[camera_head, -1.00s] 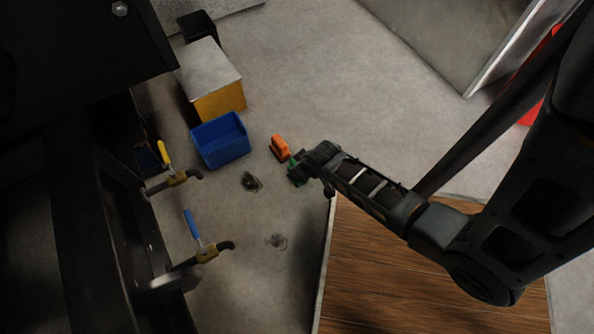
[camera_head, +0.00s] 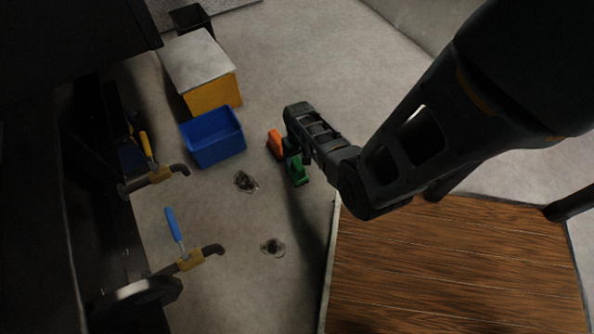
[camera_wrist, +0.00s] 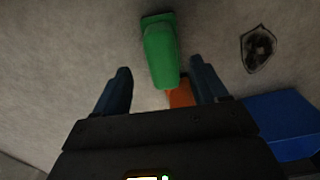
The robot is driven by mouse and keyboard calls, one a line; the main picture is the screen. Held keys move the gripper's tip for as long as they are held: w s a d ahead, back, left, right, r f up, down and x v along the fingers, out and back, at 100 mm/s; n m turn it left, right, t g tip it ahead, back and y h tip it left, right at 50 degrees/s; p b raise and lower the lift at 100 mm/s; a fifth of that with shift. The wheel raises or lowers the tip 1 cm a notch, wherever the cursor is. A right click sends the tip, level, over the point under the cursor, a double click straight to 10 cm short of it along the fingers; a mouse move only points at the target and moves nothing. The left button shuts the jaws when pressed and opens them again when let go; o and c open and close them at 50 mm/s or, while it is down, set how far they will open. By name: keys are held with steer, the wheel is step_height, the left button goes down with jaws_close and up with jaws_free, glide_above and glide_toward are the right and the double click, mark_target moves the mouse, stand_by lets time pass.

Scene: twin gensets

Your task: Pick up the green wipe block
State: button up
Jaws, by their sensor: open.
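The green wipe block (camera_head: 298,170) lies on the grey floor, just right of an orange block (camera_head: 275,144). In the wrist view the green block (camera_wrist: 160,52) is ahead of and partly between my fingers, with its near end toward the gap. My gripper (camera_wrist: 163,88) is open, one dark blue finger on each side, and nothing is held. In the head view my forearm and wrist hang over the blocks and hide part of the space between them. The orange block (camera_wrist: 180,96) shows partly behind the green one in the wrist view.
A blue bin (camera_head: 213,137) stands left of the blocks, beside a yellow box with a pale top (camera_head: 212,95). Two dark stains (camera_head: 246,181) mark the floor. Valves with yellow (camera_head: 147,148) and blue (camera_head: 174,224) handles stick out at left. A wooden surface (camera_head: 450,270) is at lower right.

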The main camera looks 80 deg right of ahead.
mark_target(297, 162)
steer(key=f+b, duration=0.2)
steer(key=f, duration=0.1)
steer(key=f+b, duration=0.1)
steer(key=shift+w+d+f, duration=0.2)
steer(key=shift+w+f, duration=0.05)
steer(key=shift+f, duration=0.15)
steer(key=shift+r, duration=0.1)
steer(key=shift+c, duration=0.3)
jaws_close()
